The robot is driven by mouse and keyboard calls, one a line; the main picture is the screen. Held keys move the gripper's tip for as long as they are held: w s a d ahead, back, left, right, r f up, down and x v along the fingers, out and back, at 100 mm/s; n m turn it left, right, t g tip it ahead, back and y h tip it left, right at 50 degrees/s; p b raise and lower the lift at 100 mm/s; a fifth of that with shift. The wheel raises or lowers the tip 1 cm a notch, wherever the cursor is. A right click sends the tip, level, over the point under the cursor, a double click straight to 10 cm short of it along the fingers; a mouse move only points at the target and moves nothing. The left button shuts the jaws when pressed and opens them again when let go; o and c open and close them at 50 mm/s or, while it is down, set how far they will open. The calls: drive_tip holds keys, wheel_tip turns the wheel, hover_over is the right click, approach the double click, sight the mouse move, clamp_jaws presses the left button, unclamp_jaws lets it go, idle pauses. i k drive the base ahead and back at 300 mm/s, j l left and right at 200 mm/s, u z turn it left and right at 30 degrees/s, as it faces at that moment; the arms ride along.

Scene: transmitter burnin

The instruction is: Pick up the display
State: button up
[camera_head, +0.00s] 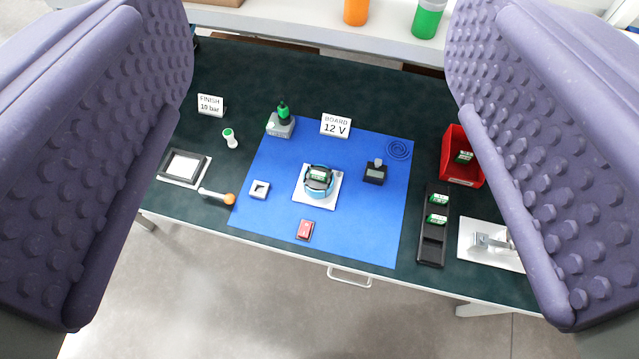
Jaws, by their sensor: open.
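Small green-edged modules that look like displays lie in a black slotted tray (431,246): an upper one (439,199) and a lower one (437,219). A similar one (465,157) is in the red bin (450,143). Another green-edged module (318,175) shows in the round blue-and-black housing (320,191) on a white plate. I cannot tell which one the task means. My gripper (320,170) is open and empty, its purple studded fingers wide apart at both picture sides, high above the table. The right finger's edge reaches close to the metal clamp's plate in the picture.
The blue mat (270,215) holds a red switch (305,230), a small black device (375,172) and a grey square block (259,189). A metal clamp (490,241) stands right of the tray. The dark table's front edge (290,243) lies below.

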sight(374, 173)
drive_tip(key=i+z, duration=0.25)
drive_tip(key=i, duration=0.35)
drive_tip(key=i+j+z, duration=0.2)
drive_tip(key=i, duration=0.45)
drive_tip(key=i+j+u, duration=0.15)
drive_tip(key=j+u, duration=0.15)
drive_tip(key=u, duration=0.15)
